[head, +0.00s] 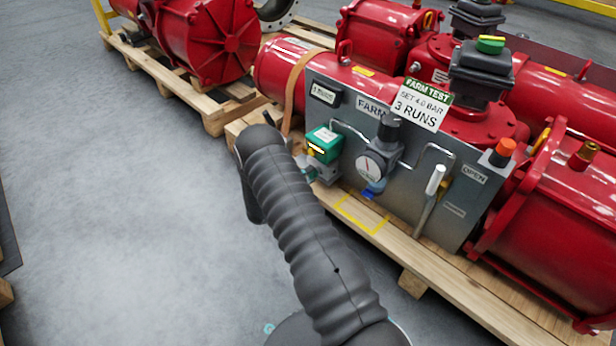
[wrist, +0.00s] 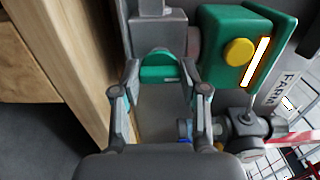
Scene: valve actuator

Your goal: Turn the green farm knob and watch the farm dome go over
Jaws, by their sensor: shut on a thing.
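The green farm knob (wrist: 160,70) shows between my fingertips in the wrist view, low on a grey metal valve body. My gripper (wrist: 162,82) is shut on it, one finger on each side. In the head view, my dark ribbed arm hides most of the gripper; the knob (head: 309,173) shows small and teal just below the green box. The farm dome (head: 490,44) sits on top of a black box on the red actuator, behind the FARM TEST card (head: 422,103). It shows green with a yellow part.
A green box (head: 323,144) with a yellow button (wrist: 238,52) stands close beside my gripper. The wooden pallet edge (wrist: 90,50) is near my left finger. Floor at left is clear.

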